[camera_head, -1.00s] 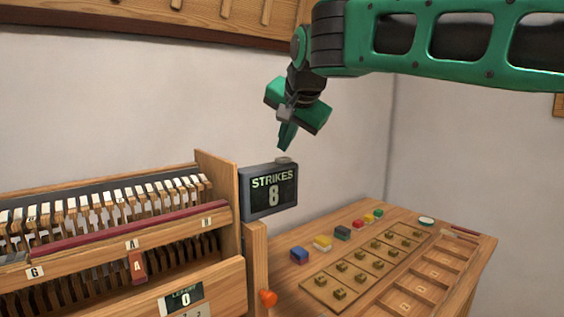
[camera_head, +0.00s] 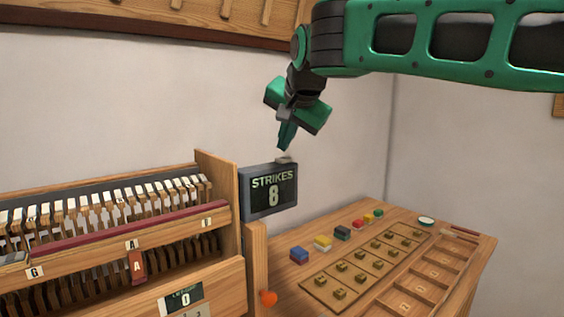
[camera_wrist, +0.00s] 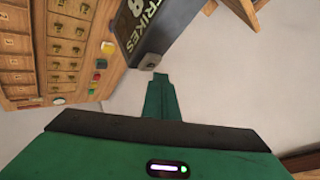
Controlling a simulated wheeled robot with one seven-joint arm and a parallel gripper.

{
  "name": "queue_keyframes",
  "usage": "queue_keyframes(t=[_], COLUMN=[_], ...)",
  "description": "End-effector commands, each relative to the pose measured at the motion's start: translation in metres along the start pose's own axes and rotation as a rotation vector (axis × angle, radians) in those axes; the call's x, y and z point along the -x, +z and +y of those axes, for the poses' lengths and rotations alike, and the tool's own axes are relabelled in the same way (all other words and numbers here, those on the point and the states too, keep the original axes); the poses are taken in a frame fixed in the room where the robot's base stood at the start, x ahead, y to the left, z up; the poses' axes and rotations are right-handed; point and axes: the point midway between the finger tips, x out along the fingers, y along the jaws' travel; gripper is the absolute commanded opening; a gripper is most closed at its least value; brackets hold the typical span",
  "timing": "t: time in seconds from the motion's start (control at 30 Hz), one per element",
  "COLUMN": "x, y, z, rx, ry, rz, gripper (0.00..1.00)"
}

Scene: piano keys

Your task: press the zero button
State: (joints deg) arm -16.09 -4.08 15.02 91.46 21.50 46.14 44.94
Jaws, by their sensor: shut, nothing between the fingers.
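A dark counter box (camera_head: 268,192) reads "STRIKES 8" and stands at the right end of the piano action. A small grey button (camera_head: 286,160) sits on its top; I can read no label on it. In the wrist view the same button (camera_wrist: 150,61) shows on the box (camera_wrist: 140,32), close to the fingertips. My green gripper (camera_head: 284,148) is shut and empty, pointing down just above the button. I cannot tell for certain whether the tips touch it. In the wrist view the shut fingertips (camera_wrist: 160,76) lie beside the button.
The piano action (camera_head: 120,230) with its red rail fills the left. A small display (camera_head: 182,298) below it reads 0. The wooden bench (camera_head: 300,230) at right holds coloured blocks (camera_head: 322,243) and a brass-studded board (camera_head: 340,280). A plain wall stands behind.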

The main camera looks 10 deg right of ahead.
Motion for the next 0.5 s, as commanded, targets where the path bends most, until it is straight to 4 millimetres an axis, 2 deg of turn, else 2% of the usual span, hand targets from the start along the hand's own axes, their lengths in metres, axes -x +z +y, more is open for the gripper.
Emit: queue_keyframes(t=[0.5], x=[-0.0047], y=[0.0043], z=[0.0038], rx=[0.0], ry=[0.0], rz=[0.0], gripper=[0.0])
